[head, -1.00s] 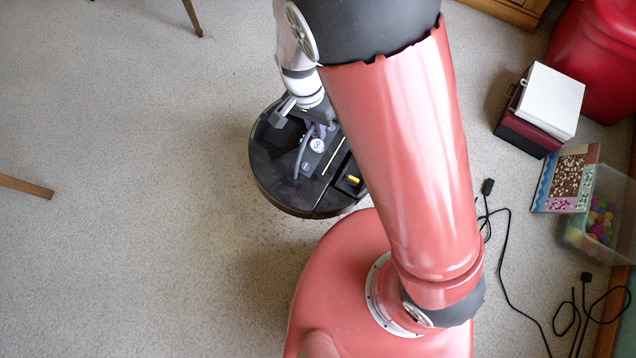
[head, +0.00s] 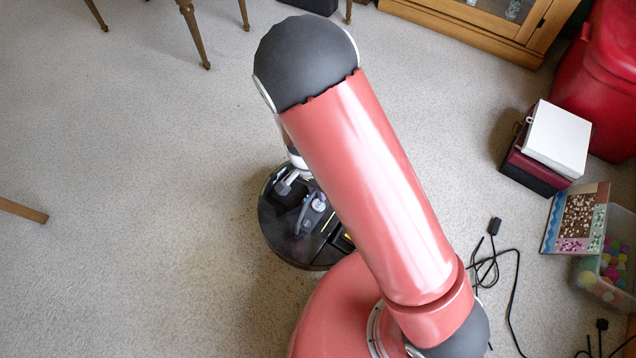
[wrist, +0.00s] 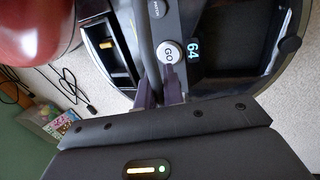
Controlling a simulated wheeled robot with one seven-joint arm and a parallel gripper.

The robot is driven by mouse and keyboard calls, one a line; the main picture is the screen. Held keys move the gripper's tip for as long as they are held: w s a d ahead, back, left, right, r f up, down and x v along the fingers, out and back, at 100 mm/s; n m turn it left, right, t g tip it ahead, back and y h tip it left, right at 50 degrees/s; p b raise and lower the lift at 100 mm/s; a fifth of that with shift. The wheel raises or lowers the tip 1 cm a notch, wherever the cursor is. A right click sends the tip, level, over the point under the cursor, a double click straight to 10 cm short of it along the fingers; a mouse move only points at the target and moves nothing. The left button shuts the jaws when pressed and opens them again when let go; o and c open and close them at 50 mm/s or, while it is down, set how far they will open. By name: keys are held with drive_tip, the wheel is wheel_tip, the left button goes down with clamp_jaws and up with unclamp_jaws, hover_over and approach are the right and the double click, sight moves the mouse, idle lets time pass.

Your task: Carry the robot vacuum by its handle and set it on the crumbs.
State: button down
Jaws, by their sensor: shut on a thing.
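The robot vacuum (head: 290,247) is a round black disc left of my red arm in the head view, partly hidden by it. In the wrist view its dark body (wrist: 237,45) fills much of the picture, with a round GO button and a lit 64. My gripper (wrist: 160,96) is shut on the vacuum's grey handle (wrist: 150,55); in the head view the gripper (head: 288,184) shows small at the handle's upper end. I cannot tell how high the vacuum is above the carpet. Faint brownish specks, possibly the crumbs (head: 236,215), show on the carpet left of the vacuum.
Black cables (head: 497,262), a white-topped box (head: 557,138), a patterned board (head: 575,220) and a clear bin of coloured balls (head: 607,265) lie to the right. A wooden cabinet (head: 470,22) and chair legs (head: 190,25) stand at the back. Open carpet (head: 120,160) lies left.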

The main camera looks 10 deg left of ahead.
sight(319, 205)
drive_tip(key=shift+w+f+b, duration=0.1)
drive_tip(key=shift+f+b, duration=0.45)
drive_tip(key=shift+f, duration=2.25)
drive_tip(key=c, duration=1.5)
unclamp_jaws()
drive_tip(key=r, duration=0.4)
drive_tip(key=a+r+p, duration=0.1)
drive_tip(key=r, duration=0.2)
drive_tip(key=a+r+p, duration=0.1)
drive_tip(key=r, duration=0.3)
drive_tip(key=shift+w+a+r, duration=0.1)
drive_tip(key=shift+w+r, duration=0.25)
drive_tip(key=shift+w, duration=0.05)
